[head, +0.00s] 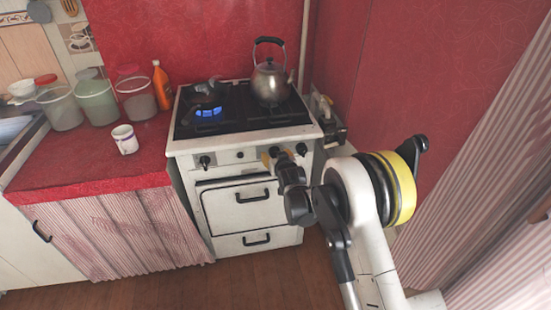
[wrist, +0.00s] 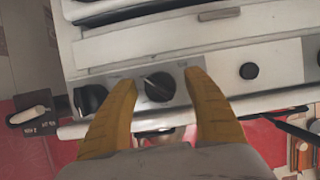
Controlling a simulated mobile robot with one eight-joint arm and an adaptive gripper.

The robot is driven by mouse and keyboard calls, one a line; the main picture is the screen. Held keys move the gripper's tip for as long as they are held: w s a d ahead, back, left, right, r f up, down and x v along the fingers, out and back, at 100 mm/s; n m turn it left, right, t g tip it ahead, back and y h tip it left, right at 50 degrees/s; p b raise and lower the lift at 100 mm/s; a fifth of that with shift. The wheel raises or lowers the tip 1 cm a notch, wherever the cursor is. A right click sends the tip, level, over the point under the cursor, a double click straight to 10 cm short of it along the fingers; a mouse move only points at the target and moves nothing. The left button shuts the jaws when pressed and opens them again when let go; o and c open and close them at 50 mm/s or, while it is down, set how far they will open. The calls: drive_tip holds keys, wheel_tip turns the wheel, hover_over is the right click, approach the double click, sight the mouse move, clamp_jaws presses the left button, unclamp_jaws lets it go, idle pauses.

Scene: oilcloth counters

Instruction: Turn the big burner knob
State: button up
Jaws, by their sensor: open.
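The white stove (head: 245,140) has black knobs on its front panel. In the wrist view, a round black burner knob (wrist: 159,87) with a light pointer line shows between the two yellow fingers of my gripper (wrist: 160,80). The fingers are open, one on each side of it, with a gap visible on both sides. A second black knob (wrist: 90,98) is just left of the left finger. In the head view, my gripper (head: 273,155) is at the right part of the panel and hides the knob there. Contact with the panel cannot be told.
A small black button (wrist: 249,71) is right of the fingers. A kettle (head: 270,84) stands on the cooktop, and a blue flame (head: 208,112) burns on the left. The oven door handle (head: 252,197) lies below the panel. A red counter (head: 90,165) stands left.

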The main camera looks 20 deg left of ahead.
drive_tip(key=shift+w, duration=0.1)
drive_tip(key=c, duration=1.2)
drive_tip(key=shift+n, duration=0.3)
drive_tip(key=shift+n+t+h, duration=0.6)
drive_tip(key=shift+n, duration=0.3)
drive_tip(key=n+h, duration=0.1)
drive_tip(key=n, duration=0.1)
drive_tip(key=n+t, duration=0.1)
drive_tip(key=shift+n+t+h, duration=0.3)
drive_tip(key=shift+n+h, duration=0.1)
drive_tip(key=o, duration=1.2)
drive_tip(key=shift+w, duration=0.1)
